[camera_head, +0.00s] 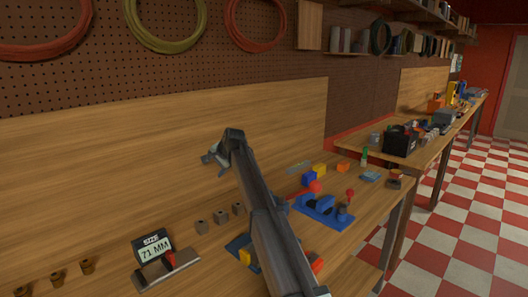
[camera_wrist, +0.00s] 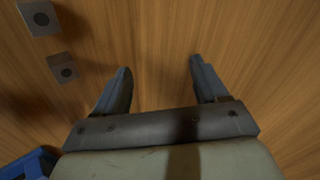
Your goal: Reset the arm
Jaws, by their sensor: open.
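My gripper (camera_head: 214,160) is raised above the workbench, in front of the wooden back panel. It also shows in the wrist view (camera_wrist: 160,64), where its two fingers are spread apart with only bare wood seen between them. Nothing is held. My arm runs from the lower middle of the head view up to the gripper and hides part of the bench behind it.
Grey blocks with holes (camera_head: 220,217) stand below the gripper; two show in the wrist view (camera_wrist: 63,68). A size display (camera_head: 152,246), brass bushings (camera_head: 87,266) and a blue fixture (camera_head: 322,210) with red knobs are on the bench. Coiled hoses (camera_head: 165,45) hang above.

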